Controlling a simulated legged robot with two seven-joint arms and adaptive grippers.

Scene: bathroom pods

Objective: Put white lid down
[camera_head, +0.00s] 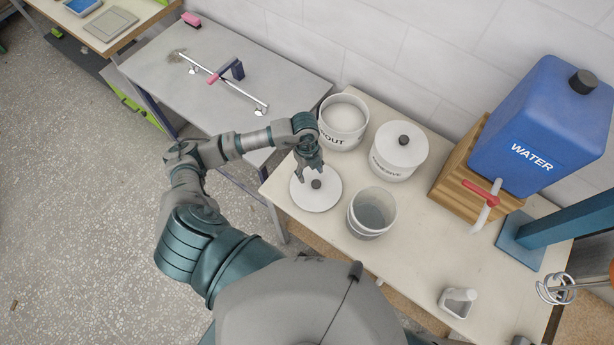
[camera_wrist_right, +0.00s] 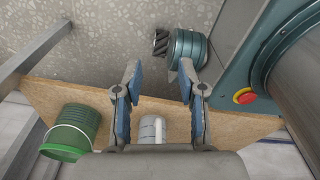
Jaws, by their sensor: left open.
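The white lid (camera_head: 309,197) with a dark round knob (camera_head: 316,184) lies flat on the table, left of the open grey bucket. My left gripper (camera_head: 311,173) is open just above the lid, with its fingers close to the knob. I cannot tell whether they touch it. The white GROUT bucket (camera_head: 343,118) stands open behind the lid, with pale contents. My right gripper (camera_wrist_right: 159,76) is open and empty in the right wrist view.
A lidded white ADHESIVE bucket (camera_head: 396,158) and the open grey bucket (camera_head: 370,215) stand close to the lid. A blue WATER tank (camera_head: 525,115) sits on a wooden stand (camera_head: 463,172). A green bucket (camera_wrist_right: 74,128) shows in the right wrist view. The table's front middle is mostly clear.

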